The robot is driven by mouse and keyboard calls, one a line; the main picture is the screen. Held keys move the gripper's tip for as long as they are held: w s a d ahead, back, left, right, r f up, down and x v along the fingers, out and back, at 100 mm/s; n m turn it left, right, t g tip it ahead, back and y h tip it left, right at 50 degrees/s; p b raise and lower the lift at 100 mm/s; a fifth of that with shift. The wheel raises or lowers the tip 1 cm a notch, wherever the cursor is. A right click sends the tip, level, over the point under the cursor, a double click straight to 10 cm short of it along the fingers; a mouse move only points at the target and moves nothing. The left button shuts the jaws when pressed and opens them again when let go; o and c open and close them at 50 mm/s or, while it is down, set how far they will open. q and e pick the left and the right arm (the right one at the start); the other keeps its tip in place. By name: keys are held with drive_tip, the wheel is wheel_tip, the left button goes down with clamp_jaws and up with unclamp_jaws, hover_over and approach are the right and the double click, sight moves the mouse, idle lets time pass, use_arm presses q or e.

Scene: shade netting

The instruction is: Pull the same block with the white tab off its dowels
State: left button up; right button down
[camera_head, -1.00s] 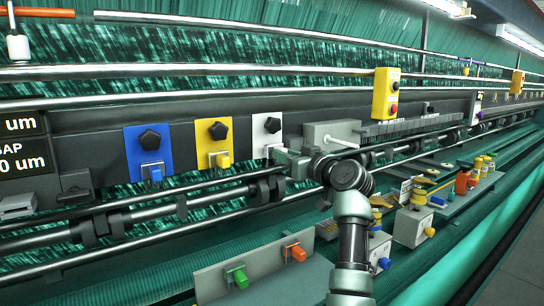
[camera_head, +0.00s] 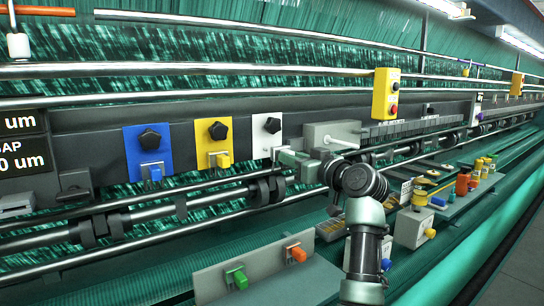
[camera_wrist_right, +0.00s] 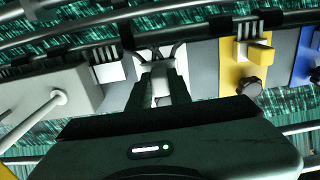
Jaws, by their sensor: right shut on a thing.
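The white plate (camera_head: 267,130) with a black star knob stands on the machine's dark rail, right of the yellow plate. My right gripper (camera_head: 277,156) is at its lower edge, shut on the white tab, which the fingers mostly hide in the head view. In the right wrist view the gripper (camera_wrist_right: 160,82) shows its fingers on both sides of the pale white tab (camera_wrist_right: 161,72). The white plate (camera_wrist_right: 204,65) lies beside them there. My left gripper is not in view.
The yellow plate (camera_head: 213,133) and blue plate (camera_head: 147,138), each with a tab, stand to the left. A grey box with a rod (camera_head: 332,136) is close on the right. Below is a grey ledge (camera_head: 262,272) with green and orange tabs.

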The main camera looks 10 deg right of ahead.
drive_tip(key=shift+b+v, duration=0.4)
drive_tip(key=shift+v, duration=1.6)
